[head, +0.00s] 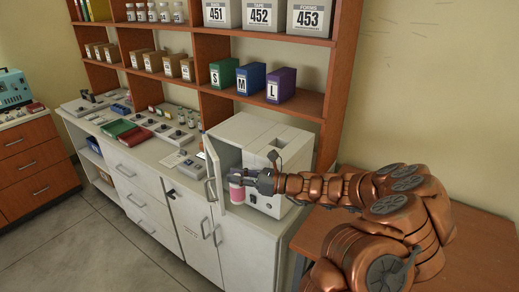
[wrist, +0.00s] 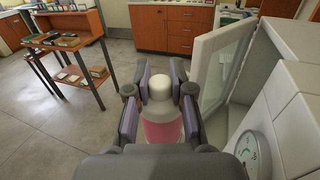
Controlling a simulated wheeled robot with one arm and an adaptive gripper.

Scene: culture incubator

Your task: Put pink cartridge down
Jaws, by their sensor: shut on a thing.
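The pink cartridge (wrist: 162,130) has a pale rounded cap and is held upright between the purple-grey finger pads of my gripper (wrist: 161,95) in the wrist view. In the head view the pink cartridge (head: 236,188) shows at the end of my gripper (head: 250,180), in front of the white incubator (head: 262,140). The incubator door (head: 213,172) stands open, just left of the cartridge in the head view. It also shows to the right of my gripper in the wrist view (wrist: 218,60). The cartridge's underside is hidden.
A white counter (head: 150,150) with trays, small bottles and red and green flat items runs left of the incubator. Shelves above hold boxes and S, M, L binders (head: 251,79). A wooden table (head: 440,235) lies at right. A round dial (wrist: 248,147) is on the incubator's front.

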